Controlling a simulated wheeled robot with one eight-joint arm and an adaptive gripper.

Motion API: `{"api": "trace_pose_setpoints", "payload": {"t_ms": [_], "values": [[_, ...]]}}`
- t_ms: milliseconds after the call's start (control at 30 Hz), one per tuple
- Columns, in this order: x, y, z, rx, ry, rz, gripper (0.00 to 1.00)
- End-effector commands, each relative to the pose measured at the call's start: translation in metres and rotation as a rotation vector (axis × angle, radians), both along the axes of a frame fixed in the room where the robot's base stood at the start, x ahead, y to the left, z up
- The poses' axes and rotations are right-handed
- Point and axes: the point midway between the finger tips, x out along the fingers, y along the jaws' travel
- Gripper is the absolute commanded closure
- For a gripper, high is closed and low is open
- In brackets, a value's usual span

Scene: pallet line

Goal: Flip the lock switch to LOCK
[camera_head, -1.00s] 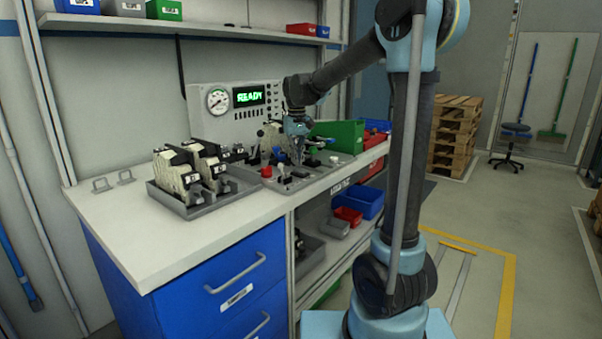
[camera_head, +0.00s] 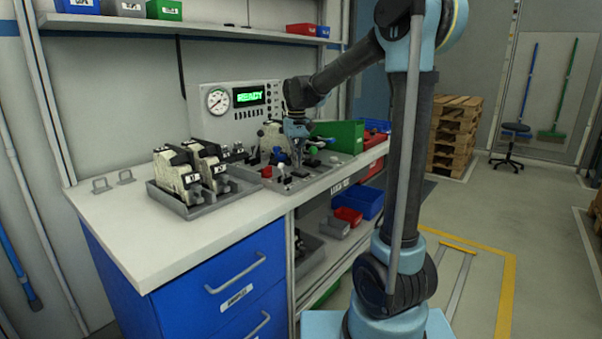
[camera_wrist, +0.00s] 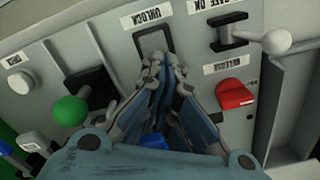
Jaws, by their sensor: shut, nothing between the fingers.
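My gripper (camera_wrist: 156,62) is shut and empty. Its fingertips are at the near end of the rocker and hide part of it; I cannot tell whether they touch it. Any label on the near side is hidden behind the fingers. In the head view my gripper (camera_head: 297,158) points down over the panel, and the switch is too small to make out.
A red knob (camera_wrist: 235,95) and a lever with a pale ball (camera_wrist: 275,41) stand right of the fingers. A green ball knob (camera_wrist: 70,111) stands left. A tray of labelled blocks (camera_head: 205,207) sits left on the bench, and a display (camera_head: 249,96) reads READY.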

Motion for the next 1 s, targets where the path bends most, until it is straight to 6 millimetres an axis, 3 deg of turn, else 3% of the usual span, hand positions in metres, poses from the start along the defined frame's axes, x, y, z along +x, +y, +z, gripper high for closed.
{"api": "trace_pose_setpoints", "payload": {"t_ms": [1000], "values": [[0.0,0.0,-0.012,0.0,0.0,0.0,1.0]]}}
